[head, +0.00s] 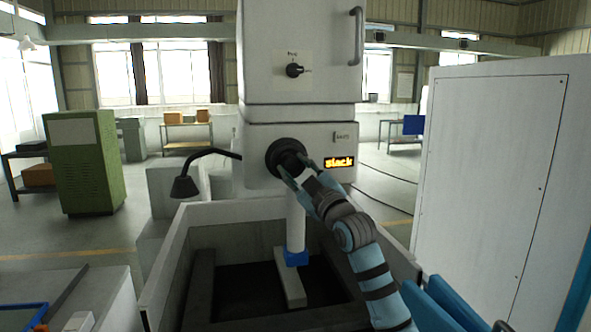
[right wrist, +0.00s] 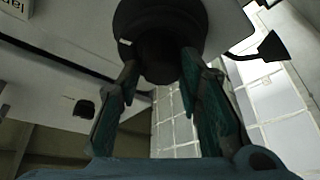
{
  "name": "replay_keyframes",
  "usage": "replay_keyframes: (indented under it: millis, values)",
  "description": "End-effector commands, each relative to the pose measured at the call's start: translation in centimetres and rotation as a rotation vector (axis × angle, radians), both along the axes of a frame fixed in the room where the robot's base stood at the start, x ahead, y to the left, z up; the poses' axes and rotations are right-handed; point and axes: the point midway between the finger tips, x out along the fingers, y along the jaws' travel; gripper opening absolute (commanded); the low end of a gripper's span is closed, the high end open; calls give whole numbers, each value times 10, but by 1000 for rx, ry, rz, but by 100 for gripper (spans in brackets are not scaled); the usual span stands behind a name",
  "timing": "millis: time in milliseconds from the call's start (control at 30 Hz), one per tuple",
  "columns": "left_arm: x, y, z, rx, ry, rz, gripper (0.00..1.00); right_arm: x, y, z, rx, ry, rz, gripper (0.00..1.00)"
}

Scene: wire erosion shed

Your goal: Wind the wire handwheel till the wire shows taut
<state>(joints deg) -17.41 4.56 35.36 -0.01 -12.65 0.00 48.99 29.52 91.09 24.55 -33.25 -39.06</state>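The black wire handwheel (head: 283,152) sits on the front of the pale machine head (head: 255,137). Beside it, a small lit display (head: 339,162) reads "slack" in orange. My right gripper (head: 299,168) reaches up to the handwheel from the lower right. In the right wrist view, the handwheel (right wrist: 160,20) fills the top middle, and the fingertips of my right gripper (right wrist: 161,68) lie on both sides of its dark hub, apparently touching it. The fingers partly hide the hub in the head view. My left gripper is not in view.
A black lamp on a bent arm (head: 186,186) sticks out left of the handwheel. A tall white cabinet (head: 485,170) stands at right, a green cabinet (head: 83,160) at left.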

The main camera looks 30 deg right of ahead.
Motion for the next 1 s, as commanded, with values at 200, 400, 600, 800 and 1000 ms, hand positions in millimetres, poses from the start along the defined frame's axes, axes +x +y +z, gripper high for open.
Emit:
replay_keyframes:
  millis: [200,400,600,800,1000]
  values:
    - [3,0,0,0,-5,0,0,-1,-1,1,-2,-3,-4,2]
    - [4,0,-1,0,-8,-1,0,-1,-1,1,16,-11,-3,2]
    - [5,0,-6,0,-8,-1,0,-1,0,0,89,-38,-3,2]
    - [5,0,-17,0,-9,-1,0,-1,1,-2,220,-86,-2,2]
    - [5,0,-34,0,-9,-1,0,-1,2,-3,368,-139,0,3]
